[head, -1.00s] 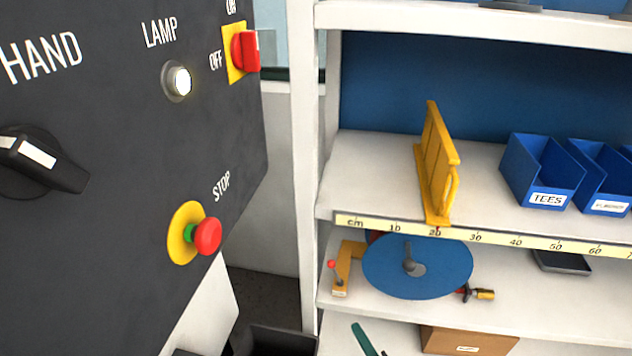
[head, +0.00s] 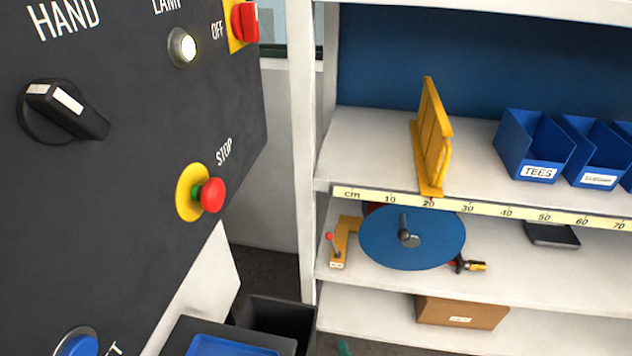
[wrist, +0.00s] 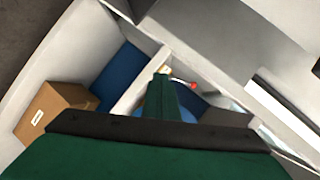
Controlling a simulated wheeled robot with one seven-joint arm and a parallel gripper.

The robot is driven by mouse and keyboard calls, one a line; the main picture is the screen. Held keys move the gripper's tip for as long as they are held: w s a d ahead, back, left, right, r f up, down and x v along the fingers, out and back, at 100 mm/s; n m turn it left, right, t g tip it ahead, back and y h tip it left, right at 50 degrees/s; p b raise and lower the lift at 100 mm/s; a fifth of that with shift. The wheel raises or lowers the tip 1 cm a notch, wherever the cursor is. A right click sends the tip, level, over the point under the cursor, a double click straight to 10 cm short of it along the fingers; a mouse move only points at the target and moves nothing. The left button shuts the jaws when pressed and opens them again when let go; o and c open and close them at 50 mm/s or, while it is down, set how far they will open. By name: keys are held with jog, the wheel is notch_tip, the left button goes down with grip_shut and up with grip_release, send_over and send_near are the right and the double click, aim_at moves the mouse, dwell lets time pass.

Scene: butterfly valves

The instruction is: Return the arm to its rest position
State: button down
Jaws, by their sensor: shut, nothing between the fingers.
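My gripper (wrist: 161,75) points forward in the wrist view, its green fingers together with nothing between them. The wide green body and dark bar behind the fingers fill the bottom of that view. The fingers are in front of the shelf unit, and I cannot tell how far away it is. In the head view only a small teal tip, likely of my gripper, shows at the bottom edge; the rest of my arm is out of that view.
A dark control panel (head: 130,150) with a knob, lit lamp and red STOP button (head: 211,195) stands left. The shelf at right holds a yellow stand (head: 432,140), blue bins (head: 535,147), a blue disc (head: 430,245) and a cardboard box (head: 462,312). The box also shows in the wrist view (wrist: 50,108).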

jog(key=s+a+n+h, duration=0.3)
jog(key=s+n+h, duration=0.1)
jog(key=s, duration=1.2)
jog(key=s+a+r+n+t, duration=0.1)
jog(key=s+a+r+n, duration=0.1)
jog(key=s+r, duration=0.3)
jog(key=s+a+r+n+y, duration=0.1)
jog(key=s+r+n, duration=0.3)
jog(key=r, duration=0.4)
jog(key=shift+s+a+r+n+t, duration=0.2)
jog(key=shift+s+a+n+t, duration=0.15)
jog(key=shift+s+a, duration=0.5)
